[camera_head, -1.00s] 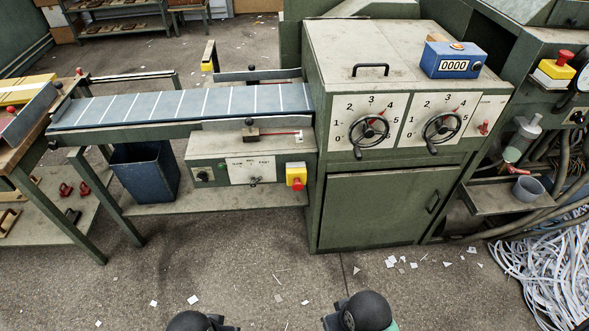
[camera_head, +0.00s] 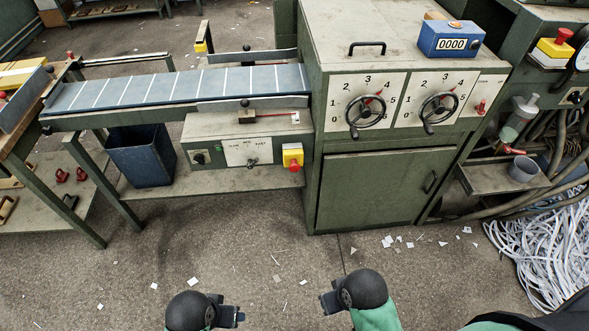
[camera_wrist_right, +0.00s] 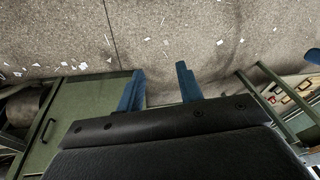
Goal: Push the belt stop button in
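A red push button (camera_head: 293,166) sits on a small yellow box (camera_head: 292,150), at the right end of the green control box (camera_head: 222,154) under the belt (camera_head: 180,88). Nothing touches it. My right gripper (camera_head: 327,300) is low in the head view, below and in front of the button, well apart from it. In the right wrist view its two blue fingers (camera_wrist_right: 160,78) stand apart with nothing between them. My left gripper (camera_head: 236,316) is at the bottom of the head view, apart from everything; its fingers are too small to judge.
A second red button on a yellow box (camera_head: 556,46) is on the machine at the far right. The green cabinet (camera_head: 375,190) with two handwheels stands right of the control box. A blue bin (camera_head: 141,158) is under the belt. The floor in front is clear except for paper scraps.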

